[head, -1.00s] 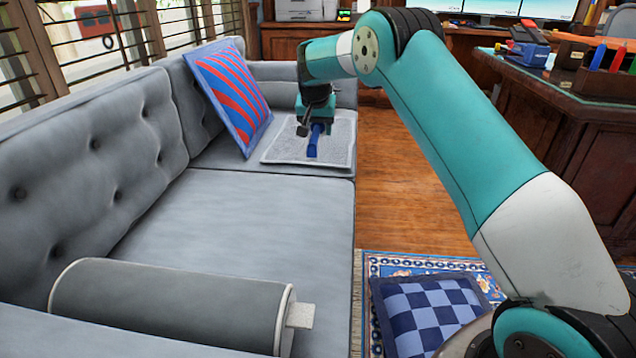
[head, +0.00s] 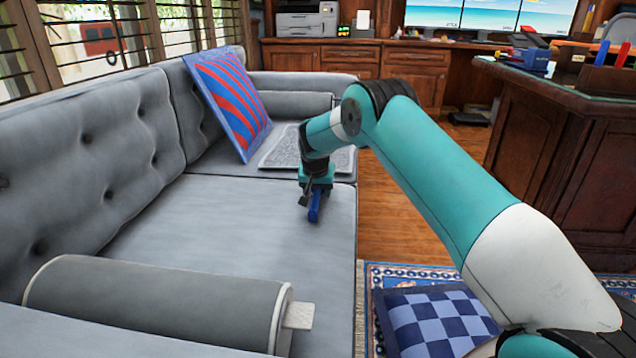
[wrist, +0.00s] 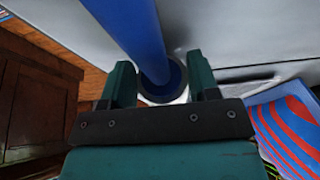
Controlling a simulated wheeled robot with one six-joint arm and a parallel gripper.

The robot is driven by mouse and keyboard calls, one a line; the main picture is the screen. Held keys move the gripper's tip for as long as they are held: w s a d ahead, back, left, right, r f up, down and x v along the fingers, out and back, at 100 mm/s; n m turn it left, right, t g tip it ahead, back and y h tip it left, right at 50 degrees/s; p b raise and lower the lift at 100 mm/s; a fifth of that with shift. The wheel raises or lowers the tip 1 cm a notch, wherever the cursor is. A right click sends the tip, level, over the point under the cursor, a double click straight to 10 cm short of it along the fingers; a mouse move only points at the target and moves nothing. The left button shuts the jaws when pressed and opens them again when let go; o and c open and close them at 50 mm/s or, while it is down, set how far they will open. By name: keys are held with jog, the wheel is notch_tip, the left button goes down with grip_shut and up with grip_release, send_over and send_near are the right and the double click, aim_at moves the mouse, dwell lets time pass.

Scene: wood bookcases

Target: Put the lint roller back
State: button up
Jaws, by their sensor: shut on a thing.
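My gripper (head: 314,188) is shut on the lint roller (head: 315,208), whose blue handle points down over the near seat cushion of the grey sofa (head: 220,235). In the wrist view the lint roller's blue handle (wrist: 142,35) runs between the two green fingers of my gripper (wrist: 160,80), with a round, dark-and-white end below it. I cannot tell whether the roller touches the cushion. A grey textured mat (head: 285,152) lies on the far seat cushion, partly hidden behind my arm.
A red-and-blue striped pillow (head: 230,100) leans on the sofa back, also seen in the wrist view (wrist: 290,130). A grey bolster (head: 160,300) lies at the near end. A checkered cushion (head: 435,320) is on the rug. A wooden desk (head: 560,150) stands right.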

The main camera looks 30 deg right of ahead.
dwell(0.3)
jog(key=shift+f, duration=0.2)
jog(key=o, duration=1)
jog(key=shift+f+b, duration=0.2)
jog(key=shift+b, duration=0.45)
jog(key=s+p+v, duration=0.1)
jog(key=p+v, duration=0.7)
jog(key=v, duration=1)
jog(key=s+a+r+n+y, duration=0.2)
jog(key=s+a+r+n, duration=0.1)
jog(key=s+a+r, duration=0.35)
jog(key=s+a+r+n+g+y, duration=0.1)
jog(key=s+a+r+n, duration=0.1)
jog(key=s, duration=0.9)
jog(key=s+a+r+n+g+y, duration=0.1)
jog(key=s+a+n, duration=0.4)
jog(key=s, duration=0.7)
jog(key=s+a+r+n+g+y, duration=0.1)
jog(key=s+a+n, duration=0.3)
jog(key=s, duration=0.8)
jog(key=shift+s+a+r+g+y, duration=0.1)
jog(key=shift+a+r+g+y, duration=0.3)
jog(key=shift+r+y, duration=0.45)
